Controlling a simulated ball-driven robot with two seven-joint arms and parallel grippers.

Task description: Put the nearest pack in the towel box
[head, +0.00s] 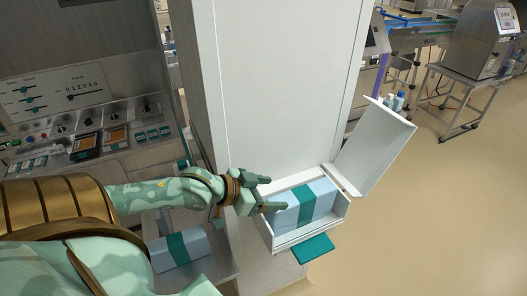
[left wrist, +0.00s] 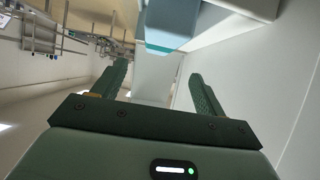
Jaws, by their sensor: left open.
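The towel box (head: 280,243) is a white open box on the side of a white column, its lid (head: 372,148) swung out to the right. A pale blue pack with a teal band (head: 322,195) lies inside it. A second such pack (head: 180,250) lies lower left, on a grey surface beside the column. My left gripper (head: 276,193) is open at the left end of the pack in the box; whether it touches is unclear. In the left wrist view, a pale blue and teal pack (left wrist: 172,28) shows beyond the open fingers (left wrist: 158,70). My right gripper is not in view.
The tall white column (head: 278,80) stands behind the box. A control panel (head: 60,100) with knobs and displays is at the left. A teal tab (head: 312,249) juts out below the box. Open floor (head: 450,210) lies to the right, with a metal stand (head: 465,95) farther back.

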